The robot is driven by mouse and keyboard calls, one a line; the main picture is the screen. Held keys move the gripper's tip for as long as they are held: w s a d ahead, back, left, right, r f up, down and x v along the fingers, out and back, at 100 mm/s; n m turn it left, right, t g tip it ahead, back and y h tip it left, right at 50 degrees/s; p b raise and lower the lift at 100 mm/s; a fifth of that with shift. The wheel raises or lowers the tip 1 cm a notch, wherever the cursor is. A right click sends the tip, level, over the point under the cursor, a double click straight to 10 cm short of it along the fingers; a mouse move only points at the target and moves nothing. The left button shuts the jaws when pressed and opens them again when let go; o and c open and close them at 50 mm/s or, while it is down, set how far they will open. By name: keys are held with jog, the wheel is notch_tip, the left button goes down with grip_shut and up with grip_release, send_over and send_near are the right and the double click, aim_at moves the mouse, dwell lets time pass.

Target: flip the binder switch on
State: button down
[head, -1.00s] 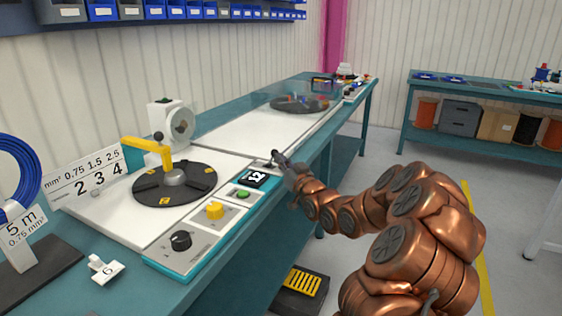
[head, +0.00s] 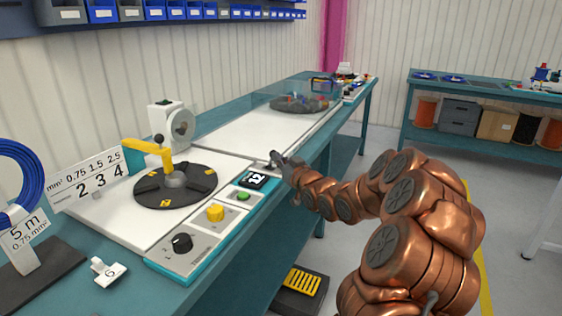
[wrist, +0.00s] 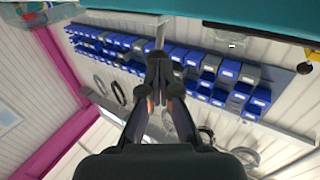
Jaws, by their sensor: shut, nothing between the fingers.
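The control panel (head: 204,255) runs along the front edge of the near bench in the head view. It carries a black knob (head: 181,243), a yellow knob (head: 215,213), a green button (head: 243,196) and a small display (head: 256,178). My gripper (head: 274,158) is at the far end of this panel, beyond the display. A small switch there is mostly hidden by the fingertips, and I cannot tell its position or whether they touch it. In the wrist view my gripper (wrist: 158,55) is shut and empty, with its fingertips together.
A dark turntable (head: 174,186) with a yellow crank arm stands behind the panel. A yellow-ridged pedal (head: 302,283) is on the floor. Blue bins (wrist: 208,75) line the wall.

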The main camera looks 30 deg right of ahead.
jog(key=p, duration=0.1)
jog(key=r+g+p, duration=0.1)
jog(key=w+r+n+p, duration=0.1)
jog(key=shift+a+g, duration=0.25)
jog(key=shift+g, duration=0.15)
jog(key=shift+w+a+r+n+g+p, duration=0.3)
jog(key=shift+g+p, duration=0.4)
jog(key=shift+p, duration=0.55)
jog(key=shift+w+a+n+g+p, duration=0.1)
jog(key=shift+w+n+g+p, duration=0.25)
jog(key=shift+p, duration=0.35)
jog(key=shift+s+f+b, duration=0.1)
jog(key=shift+f+b, duration=0.35)
jog(key=shift+f, duration=0.05)
jog(key=shift+r+p, duration=0.8)
jog(key=shift+p, duration=0.05)
jog(key=shift+s, duration=0.1)
